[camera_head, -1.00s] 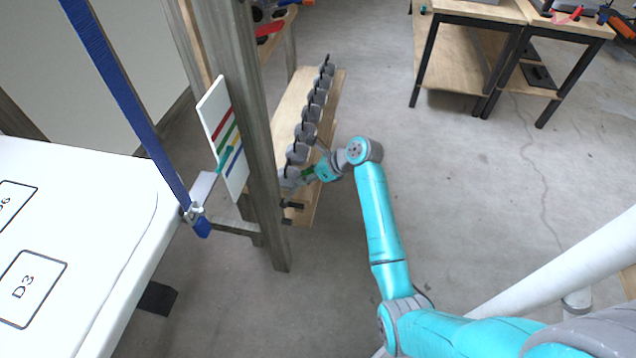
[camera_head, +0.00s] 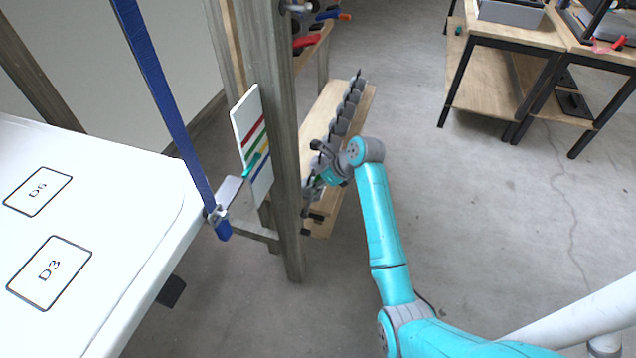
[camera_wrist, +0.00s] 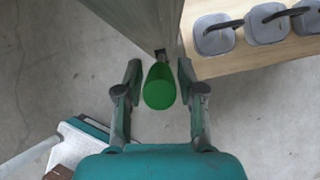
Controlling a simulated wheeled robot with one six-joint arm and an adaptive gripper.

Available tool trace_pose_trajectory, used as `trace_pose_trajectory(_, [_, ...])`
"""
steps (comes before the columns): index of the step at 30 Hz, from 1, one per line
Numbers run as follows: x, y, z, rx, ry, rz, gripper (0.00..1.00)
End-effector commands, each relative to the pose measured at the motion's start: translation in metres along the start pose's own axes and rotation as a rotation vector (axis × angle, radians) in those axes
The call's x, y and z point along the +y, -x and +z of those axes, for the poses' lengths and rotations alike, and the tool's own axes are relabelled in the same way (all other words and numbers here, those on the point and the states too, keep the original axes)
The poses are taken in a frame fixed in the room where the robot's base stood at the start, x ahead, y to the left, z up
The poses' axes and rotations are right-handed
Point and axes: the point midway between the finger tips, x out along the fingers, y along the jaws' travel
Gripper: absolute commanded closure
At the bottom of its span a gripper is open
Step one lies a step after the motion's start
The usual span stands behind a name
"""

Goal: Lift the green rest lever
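The green lever (camera_wrist: 160,90) shows in the wrist view as a rounded green grip, seen nearly end-on, at the lower end of a grey post. My gripper (camera_wrist: 160,68) is open, with one finger on each side of the lever and a visible gap on both sides. It holds nothing. In the head view my gripper (camera_head: 320,168) is beside the wooden post (camera_head: 287,190), in front of the shelf of weights. The lever is mostly hidden there, and I cannot tell it apart from the gripper.
Grey weights with dark handles (camera_wrist: 213,36) stand in a row on a wooden shelf (camera_head: 362,110). A white board (camera_head: 245,115) with coloured stripes is on the post. A blue strap (camera_head: 160,90) hangs by the white roof panel (camera_head: 110,200). Open floor (camera_head: 460,200) lies to the right.

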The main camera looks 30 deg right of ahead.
Motion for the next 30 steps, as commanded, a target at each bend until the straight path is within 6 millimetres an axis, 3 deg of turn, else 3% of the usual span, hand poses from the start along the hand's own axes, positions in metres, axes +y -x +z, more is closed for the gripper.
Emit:
trace_pose_trajectory(14, [-0.001, 0.008, 0.0, 0.0, 0.0, 0.0, 0.42])
trace_pose_trajectory(30, [-0.001, 0.102, 0.0, -0.001, 0.0, -0.001, 0.42])
